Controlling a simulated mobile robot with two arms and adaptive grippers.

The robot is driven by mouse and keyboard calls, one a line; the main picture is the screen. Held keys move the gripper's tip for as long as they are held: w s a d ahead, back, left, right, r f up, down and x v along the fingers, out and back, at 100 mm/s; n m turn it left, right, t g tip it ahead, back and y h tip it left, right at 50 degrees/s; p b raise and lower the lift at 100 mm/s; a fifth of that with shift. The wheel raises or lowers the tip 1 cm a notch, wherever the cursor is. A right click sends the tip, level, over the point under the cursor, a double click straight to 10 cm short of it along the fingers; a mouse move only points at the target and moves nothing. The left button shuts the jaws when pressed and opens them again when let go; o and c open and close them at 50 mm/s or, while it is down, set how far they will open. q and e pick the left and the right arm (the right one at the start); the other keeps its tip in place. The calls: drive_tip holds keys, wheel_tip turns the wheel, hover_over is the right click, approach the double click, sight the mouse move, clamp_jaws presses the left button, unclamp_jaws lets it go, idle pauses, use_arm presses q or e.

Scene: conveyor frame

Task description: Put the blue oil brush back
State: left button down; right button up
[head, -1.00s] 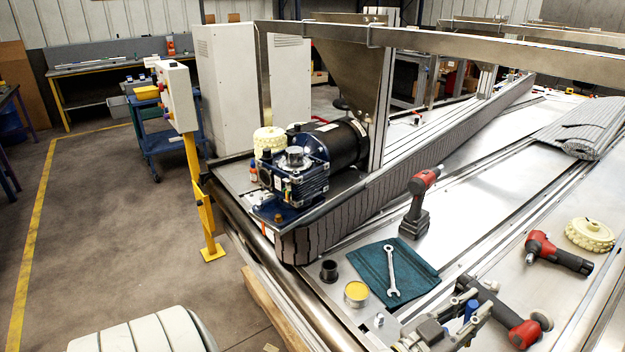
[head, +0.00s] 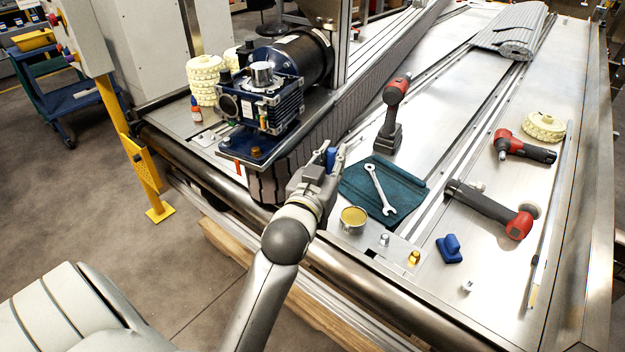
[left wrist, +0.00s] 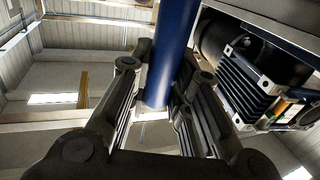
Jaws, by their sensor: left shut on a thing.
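My left gripper (head: 329,162) is shut on the blue oil brush (head: 331,156), above the near edge of the conveyor frame beside the dark green cloth. In the left wrist view the brush shows as a blue cylinder (left wrist: 171,50) between the fingers (left wrist: 158,95). Its bristle end cannot be made out. An open tin with yellow contents (head: 353,217) stands just right of my left arm. The small black cup seen earlier to the left of this tin is not visible now, and my arm covers that area. My right gripper is not in view.
The motor and gearbox (head: 265,98) stand close behind and left of my gripper. A wrench (head: 379,188) lies on the green cloth (head: 412,187). A cordless drill (head: 392,115) stands behind the cloth. Red-black tools and a blue block (head: 450,249) lie to the right.

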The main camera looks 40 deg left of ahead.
use_arm(q)
drive_tip(key=w+a+f, duration=0.6)
drive_tip(key=a+f, duration=0.1)
drive_tip(key=f, duration=0.4)
drive_tip(key=shift+w+a+f, duration=0.2)
drive_tip(key=shift+w+a, duration=0.15)
drive_tip(key=shift+a, duration=0.05)
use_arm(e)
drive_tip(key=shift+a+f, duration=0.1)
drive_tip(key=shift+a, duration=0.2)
use_arm(q)
drive_tip(key=shift+f, duration=0.15)
drive_tip(key=c, duration=1.3)
unclamp_jaws()
drive_tip(key=shift+c, duration=0.2)
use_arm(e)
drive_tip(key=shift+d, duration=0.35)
